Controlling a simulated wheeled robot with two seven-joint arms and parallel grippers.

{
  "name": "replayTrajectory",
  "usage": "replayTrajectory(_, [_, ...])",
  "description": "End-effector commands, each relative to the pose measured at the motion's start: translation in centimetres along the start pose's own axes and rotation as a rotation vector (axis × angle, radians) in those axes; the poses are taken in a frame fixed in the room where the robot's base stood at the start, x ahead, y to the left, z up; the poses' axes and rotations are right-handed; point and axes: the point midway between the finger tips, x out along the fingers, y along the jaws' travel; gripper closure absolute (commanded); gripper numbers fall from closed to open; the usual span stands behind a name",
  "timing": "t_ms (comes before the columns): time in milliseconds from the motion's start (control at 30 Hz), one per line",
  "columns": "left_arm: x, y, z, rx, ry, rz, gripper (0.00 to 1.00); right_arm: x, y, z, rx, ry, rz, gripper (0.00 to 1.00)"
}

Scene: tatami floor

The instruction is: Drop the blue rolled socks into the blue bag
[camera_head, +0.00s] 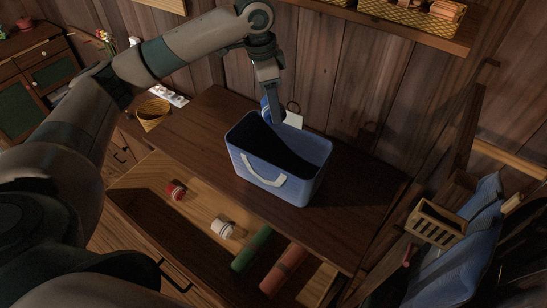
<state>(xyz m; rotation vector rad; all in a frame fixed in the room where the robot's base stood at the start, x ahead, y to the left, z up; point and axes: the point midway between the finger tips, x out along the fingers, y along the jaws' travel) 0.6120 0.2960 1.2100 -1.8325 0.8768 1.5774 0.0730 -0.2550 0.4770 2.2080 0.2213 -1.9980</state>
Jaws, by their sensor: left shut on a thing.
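The blue bag (249,181) stands open on the dark wooden top, with a pale handle on its front side. My left gripper (269,103) reaches down from above at the bag's back rim. It is shut on the blue rolled socks (265,105), of which only a small blue part shows beside the fingers. The socks are at or just above the back rim; I cannot tell whether they touch it. The inside of the bag is dark. My right gripper is not in view.
An open drawer below holds a red roll (176,191), a white roll (222,228), a green roll (251,249) and a reddish-brown roll (283,271). A yellow basket (153,115) stands at the left. A white tag-like object (294,119) is behind the bag. A wooden wall closes the back.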

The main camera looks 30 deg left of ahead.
Motion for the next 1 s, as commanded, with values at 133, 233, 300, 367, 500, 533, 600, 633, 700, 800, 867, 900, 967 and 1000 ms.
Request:
replayTrajectory(133, [1.2,0.0,0.2,-0.001,-0.001,0.001,0.66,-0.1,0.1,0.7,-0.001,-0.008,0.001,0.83])
replayTrajectory(233, [1.6,0.0,0.2,-0.001,0.000,0.000,0.66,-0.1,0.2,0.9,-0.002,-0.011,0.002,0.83])
replayTrajectory(300, [1.8,0.0,0.3,0.000,0.000,0.000,0.66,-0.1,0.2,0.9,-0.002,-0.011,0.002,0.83])
replayTrajectory(367, [1.9,0.0,0.3,0.000,0.000,0.000,0.66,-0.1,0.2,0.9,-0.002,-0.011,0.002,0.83])
replayTrajectory(500, [1.9,0.0,0.3,0.000,0.000,0.000,0.66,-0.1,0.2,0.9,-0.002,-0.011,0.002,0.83])
replayTrajectory(533, [1.9,0.0,0.3,0.000,0.000,0.000,0.66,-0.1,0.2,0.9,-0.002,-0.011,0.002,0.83])
replayTrajectory(600, [1.9,0.0,0.3,0.000,0.000,0.000,0.42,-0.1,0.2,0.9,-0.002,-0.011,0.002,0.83])
replayTrajectory(633, [1.9,0.0,0.3,0.000,0.000,0.000,0.35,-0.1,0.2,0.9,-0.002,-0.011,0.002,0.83])
replayTrajectory(700, [1.9,0.0,0.3,0.000,0.000,0.000,0.23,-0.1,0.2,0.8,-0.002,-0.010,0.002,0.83])
replayTrajectory(800, [1.8,0.0,0.3,0.000,0.000,0.000,0.23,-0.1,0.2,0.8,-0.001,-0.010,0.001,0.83])
replayTrajectory(867, [1.8,0.0,0.3,0.000,0.000,0.000,0.23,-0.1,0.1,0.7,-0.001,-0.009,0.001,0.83])
replayTrajectory(900, [1.8,0.0,0.3,0.000,0.000,0.000,0.23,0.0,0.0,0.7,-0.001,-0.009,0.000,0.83])
replayTrajectory(967, [1.8,0.0,0.3,0.000,0.000,0.000,0.23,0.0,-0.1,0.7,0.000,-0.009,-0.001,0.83])
replayTrajectory(1000, [1.8,0.0,0.3,0.000,0.000,0.000,0.23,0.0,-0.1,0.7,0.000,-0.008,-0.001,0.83])
